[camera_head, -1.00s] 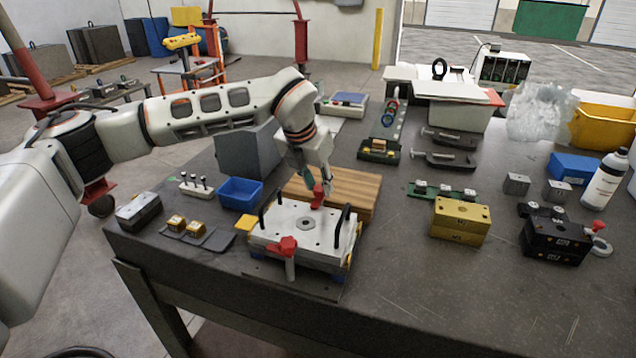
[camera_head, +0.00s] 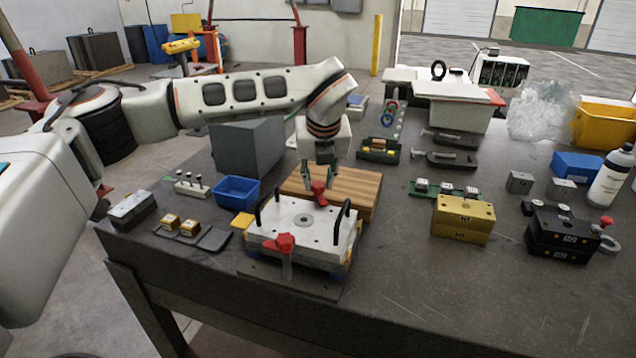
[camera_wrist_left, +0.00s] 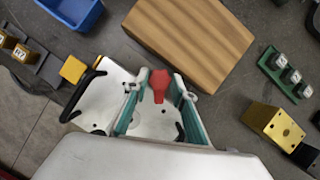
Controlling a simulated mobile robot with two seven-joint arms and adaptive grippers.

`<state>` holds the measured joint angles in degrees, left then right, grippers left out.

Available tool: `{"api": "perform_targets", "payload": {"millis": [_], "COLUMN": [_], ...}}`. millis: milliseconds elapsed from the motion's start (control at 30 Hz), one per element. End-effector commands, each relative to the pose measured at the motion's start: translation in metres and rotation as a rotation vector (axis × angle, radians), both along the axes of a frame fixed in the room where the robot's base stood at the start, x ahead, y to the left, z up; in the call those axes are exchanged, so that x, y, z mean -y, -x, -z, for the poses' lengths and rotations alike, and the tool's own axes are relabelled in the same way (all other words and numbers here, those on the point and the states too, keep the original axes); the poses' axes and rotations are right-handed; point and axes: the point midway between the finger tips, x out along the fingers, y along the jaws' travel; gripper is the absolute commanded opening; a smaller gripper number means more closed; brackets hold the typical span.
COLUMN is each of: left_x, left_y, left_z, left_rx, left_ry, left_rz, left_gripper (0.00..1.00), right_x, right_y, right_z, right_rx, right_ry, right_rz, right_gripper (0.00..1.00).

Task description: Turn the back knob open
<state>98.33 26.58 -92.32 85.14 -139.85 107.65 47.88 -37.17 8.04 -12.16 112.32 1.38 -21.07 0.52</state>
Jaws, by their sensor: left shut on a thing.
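The mould base is a white plate (camera_head: 283,227) with black bar handles and a round centre hole. Its red back knob (camera_head: 319,194) stands at the far edge, by the wooden board. A red front knob (camera_head: 286,243) sits on the near edge. My left gripper (camera_head: 319,186) points down at the back knob and is shut on it. In the left wrist view the back knob (camera_wrist_left: 159,83) shows between the teal-lined fingers of my left gripper (camera_wrist_left: 158,90). The fingers hide part of the plate there. My right gripper is not in view.
A wooden board (camera_head: 350,190) lies right behind the mould base. A blue bin (camera_head: 237,191) and a grey block (camera_head: 250,145) stand to the left. A yellow block (camera_head: 464,218) and a black block (camera_head: 556,240) stand to the right. The tabletop between is clear.

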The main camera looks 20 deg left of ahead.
Motion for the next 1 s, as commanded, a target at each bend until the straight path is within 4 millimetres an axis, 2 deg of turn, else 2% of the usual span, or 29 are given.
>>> {"api": "perform_targets", "payload": {"millis": [600, 1000], "left_x": [0.0039, 0.0044], "left_y": [-0.0041, -0.0059], "left_z": [-0.0028, -0.0029], "left_rx": [0.004, 0.004], "left_ry": [0.0, 0.002], "left_rz": [-0.578, -0.842], "left_gripper": [0.04, 0.04], "right_x": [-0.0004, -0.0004], "right_y": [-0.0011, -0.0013], "right_z": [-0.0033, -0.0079], "right_rx": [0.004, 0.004], "right_ry": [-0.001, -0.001], "right_rz": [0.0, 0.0], "right_gripper": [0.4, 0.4]}}
